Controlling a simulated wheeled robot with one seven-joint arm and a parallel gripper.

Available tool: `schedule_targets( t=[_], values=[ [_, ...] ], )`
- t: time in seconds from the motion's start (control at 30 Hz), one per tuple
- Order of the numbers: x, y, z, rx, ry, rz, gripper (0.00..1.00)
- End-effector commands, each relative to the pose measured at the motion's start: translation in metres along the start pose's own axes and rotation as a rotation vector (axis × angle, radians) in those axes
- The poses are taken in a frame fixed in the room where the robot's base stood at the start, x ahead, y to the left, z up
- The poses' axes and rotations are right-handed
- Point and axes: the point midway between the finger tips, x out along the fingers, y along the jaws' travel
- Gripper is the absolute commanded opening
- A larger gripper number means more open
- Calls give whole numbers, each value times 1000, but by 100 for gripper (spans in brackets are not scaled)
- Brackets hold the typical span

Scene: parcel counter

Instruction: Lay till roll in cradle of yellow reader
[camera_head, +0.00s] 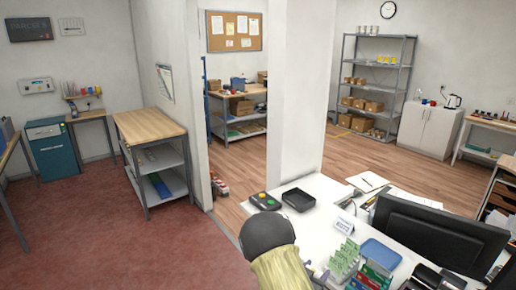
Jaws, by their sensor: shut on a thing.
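I cannot make out the till roll in the head view. No clearly yellow reader shows either. A small dark device (265,201) with green and orange-yellow spots on top lies at the left end of the white counter (325,215); I cannot tell whether it is a reader or has a cradle. A dark rounded part and a beige sleeve, apparently my arm, rise at the bottom middle and cover the counter's near left part. My gripper's fingers are not in view.
A black tray (298,199) sits beside the dark device. A blue tray (380,254), a card stand (345,259), a small sign (344,226) and a monitor (440,232) crowd the counter's right. A white pillar (301,100) stands behind. Red floor (110,240) lies open at left.

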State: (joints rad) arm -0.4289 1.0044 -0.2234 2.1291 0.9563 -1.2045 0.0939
Motion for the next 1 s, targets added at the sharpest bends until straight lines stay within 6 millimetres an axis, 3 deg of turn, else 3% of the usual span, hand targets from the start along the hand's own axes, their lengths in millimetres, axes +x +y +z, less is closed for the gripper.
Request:
schedule_targets(
  t=[0.33, 0.6, 0.73, 1.0],
  values=[
    [13, -9, 47, -69, -4, -315, 29],
    [-2, -13, 101, -122, -5, -590, 29],
    [-8, -13, 112, -132, -1, -650, 29],
    [-10, -14, 114, -133, 1, -662, 29]
  ],
)
